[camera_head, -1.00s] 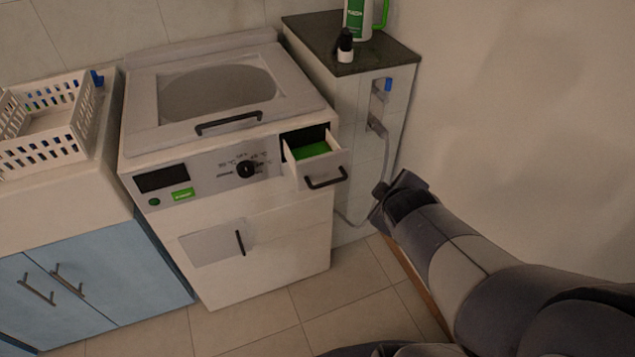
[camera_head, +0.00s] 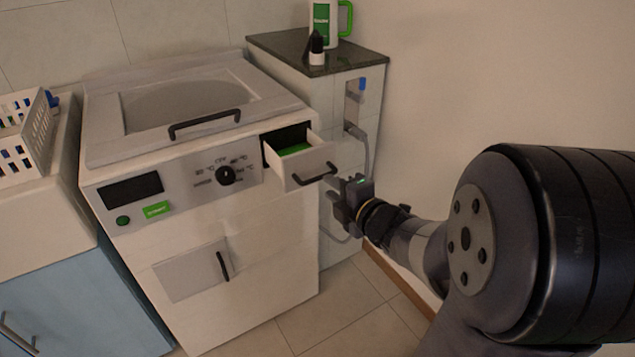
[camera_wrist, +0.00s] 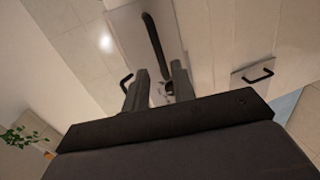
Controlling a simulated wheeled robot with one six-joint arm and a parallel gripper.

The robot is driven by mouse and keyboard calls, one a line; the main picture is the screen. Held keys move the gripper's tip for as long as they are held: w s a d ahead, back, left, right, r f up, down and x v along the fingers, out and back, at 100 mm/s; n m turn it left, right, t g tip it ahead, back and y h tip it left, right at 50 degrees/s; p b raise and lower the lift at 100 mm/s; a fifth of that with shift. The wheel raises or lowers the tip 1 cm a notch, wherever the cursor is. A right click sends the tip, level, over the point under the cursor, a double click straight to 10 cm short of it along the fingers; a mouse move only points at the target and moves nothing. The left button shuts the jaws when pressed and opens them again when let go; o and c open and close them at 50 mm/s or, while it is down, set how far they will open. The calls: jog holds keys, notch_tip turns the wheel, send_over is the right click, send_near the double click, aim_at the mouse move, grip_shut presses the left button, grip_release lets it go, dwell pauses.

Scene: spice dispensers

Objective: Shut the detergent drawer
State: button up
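The detergent drawer (camera_head: 306,171) is pulled out of the upper right of the white washing machine (camera_head: 262,243), with green inside and a dark bar handle on its front. My gripper (camera_head: 350,194) is just right of and slightly below the drawer's handle in the head view. In the wrist view my gripper (camera_wrist: 160,76) shows two dark fingers standing apart with nothing seen held between them. A dark bar handle (camera_wrist: 155,45), which looks like the drawer's, lies just beyond the fingertips. I cannot tell whether the fingers touch the drawer.
A dark-topped side cabinet (camera_head: 345,62) holds a green-and-white jug (camera_head: 323,22) and a small black-and-white bottle (camera_head: 316,48). A pipe (camera_head: 364,150) runs down its side. The lower door (camera_head: 190,270) is shut. A white basket (camera_head: 22,140) stands left. Tiled floor lies in front.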

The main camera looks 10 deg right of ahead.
aim_at(319, 179)
jog(key=b+x, duration=0.1)
jog(key=x, duration=0.5)
jog(key=shift+w+a+f, duration=0.1)
jog(key=shift+w+a, duration=0.05)
jog(key=shift+w, duration=0.2)
grip_shut()
